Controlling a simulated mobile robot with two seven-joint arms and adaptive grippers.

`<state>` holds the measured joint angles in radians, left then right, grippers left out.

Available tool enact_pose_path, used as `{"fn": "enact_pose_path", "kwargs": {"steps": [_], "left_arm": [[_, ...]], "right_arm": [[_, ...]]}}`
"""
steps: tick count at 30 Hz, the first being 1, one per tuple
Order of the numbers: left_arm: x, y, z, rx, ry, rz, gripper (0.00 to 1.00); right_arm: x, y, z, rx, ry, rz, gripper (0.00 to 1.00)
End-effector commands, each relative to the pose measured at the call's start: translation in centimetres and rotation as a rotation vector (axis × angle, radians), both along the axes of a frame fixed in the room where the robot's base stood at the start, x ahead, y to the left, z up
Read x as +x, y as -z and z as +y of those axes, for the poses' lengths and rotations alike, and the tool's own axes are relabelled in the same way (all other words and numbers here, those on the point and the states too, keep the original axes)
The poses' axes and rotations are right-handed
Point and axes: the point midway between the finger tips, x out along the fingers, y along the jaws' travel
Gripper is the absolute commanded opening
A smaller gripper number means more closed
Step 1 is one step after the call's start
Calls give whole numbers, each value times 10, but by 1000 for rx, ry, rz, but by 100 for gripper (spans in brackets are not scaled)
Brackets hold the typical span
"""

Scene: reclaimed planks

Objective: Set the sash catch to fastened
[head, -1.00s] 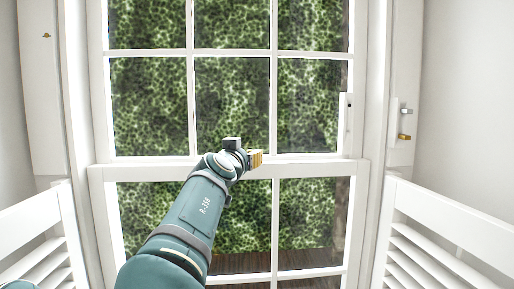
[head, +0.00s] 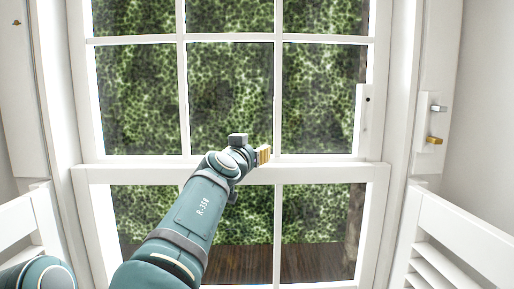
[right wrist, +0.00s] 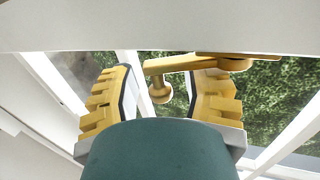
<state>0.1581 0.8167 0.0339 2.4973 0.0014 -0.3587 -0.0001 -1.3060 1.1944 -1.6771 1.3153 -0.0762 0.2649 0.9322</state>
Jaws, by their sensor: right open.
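The sash catch (right wrist: 172,65) shows in the right wrist view as a brass lever with a round knob below its left end and a rounded base at its right. My right gripper (right wrist: 164,88) is open, with one yellow finger on each side of the knob. I cannot tell whether either finger touches it. In the head view, my right gripper (head: 252,152) is at the meeting rail (head: 325,172) of the window, left of the lower centre bar. My left gripper is out of view.
White louvred shutters stand at the lower left (head: 25,225) and lower right (head: 455,240). A small plate with a grey and a brass knob (head: 434,140) is on the right frame. A white strip (head: 364,108) stands on the sash's right side. A pale rail (right wrist: 160,25) crosses the wrist view's top.

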Motion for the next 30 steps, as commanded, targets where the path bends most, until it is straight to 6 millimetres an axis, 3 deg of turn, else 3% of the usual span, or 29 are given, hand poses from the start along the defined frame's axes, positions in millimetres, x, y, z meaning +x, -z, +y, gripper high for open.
{"fn": "enact_pose_path", "kwargs": {"steps": [14,18,30], "left_arm": [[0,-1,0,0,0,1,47],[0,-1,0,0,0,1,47],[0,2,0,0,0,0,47]], "right_arm": [[-1,0,2,1,0,0,49],[-1,0,2,1,0,0,0],[0,1,1,2,-12,0,0]]}}
